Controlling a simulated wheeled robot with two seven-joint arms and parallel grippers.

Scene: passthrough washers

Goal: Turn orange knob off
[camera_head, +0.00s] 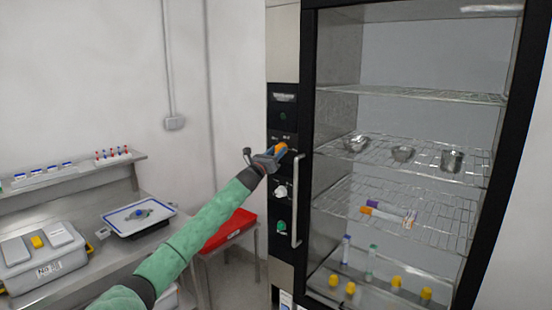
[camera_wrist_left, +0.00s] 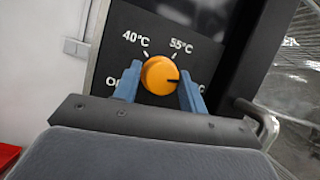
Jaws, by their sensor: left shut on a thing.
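The orange knob (camera_head: 282,148) is on the black control panel of the tall glass-fronted cabinet. In the left wrist view the orange knob (camera_wrist_left: 160,76) sits between the two blue fingers of my left gripper (camera_wrist_left: 159,84), which is shut on it. The knob's dark mark points right, toward a label ending in "C" that a finger partly hides. Labels "40°C" and "55°C" show above, and a label starting with "O" shows at the left, partly hidden. In the head view my left gripper (camera_head: 274,156) is at the panel. My right gripper is not in view.
Below the orange knob are a white knob (camera_head: 280,191) and a green knob (camera_head: 281,227). A vertical door handle (camera_head: 296,200) stands just right of them. Wire shelves (camera_head: 450,207) behind the glass hold bowls and tubes. A red tray (camera_head: 230,230) is left of the cabinet.

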